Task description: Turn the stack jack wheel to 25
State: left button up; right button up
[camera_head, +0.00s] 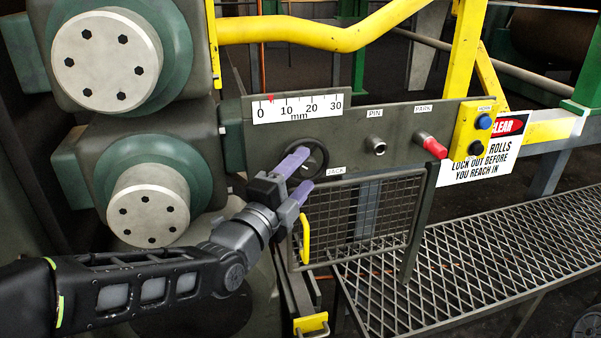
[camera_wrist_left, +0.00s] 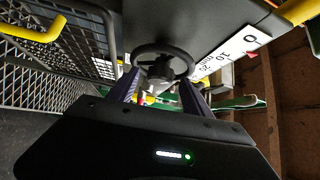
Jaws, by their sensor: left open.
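The black jack wheel (camera_head: 325,153) sits on the dark panel above the JACK label (camera_head: 335,171). Above it, a white mm scale (camera_head: 298,107) runs from 0 to 30. Its red pointer (camera_head: 270,98) stands between 0 and 10, nearer 0. My left gripper (camera_head: 302,171) is open, with its two purple fingers at the wheel, one overlapping its face and one below. In the left wrist view the wheel (camera_wrist_left: 163,47) is centred just beyond the fingertips. Whether the fingers touch the rim I cannot tell. My right gripper is not in view.
To the right are the pin (camera_head: 376,145), the red park knob (camera_head: 431,146) and a yellow box with blue and black buttons (camera_head: 484,122). Below is a mesh guard (camera_head: 370,215) with a yellow handle (camera_head: 305,238). Large roll ends (camera_head: 148,212) stand to the left.

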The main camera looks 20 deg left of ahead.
pick_arm(q)
jog(key=shift+c, duration=0.4)
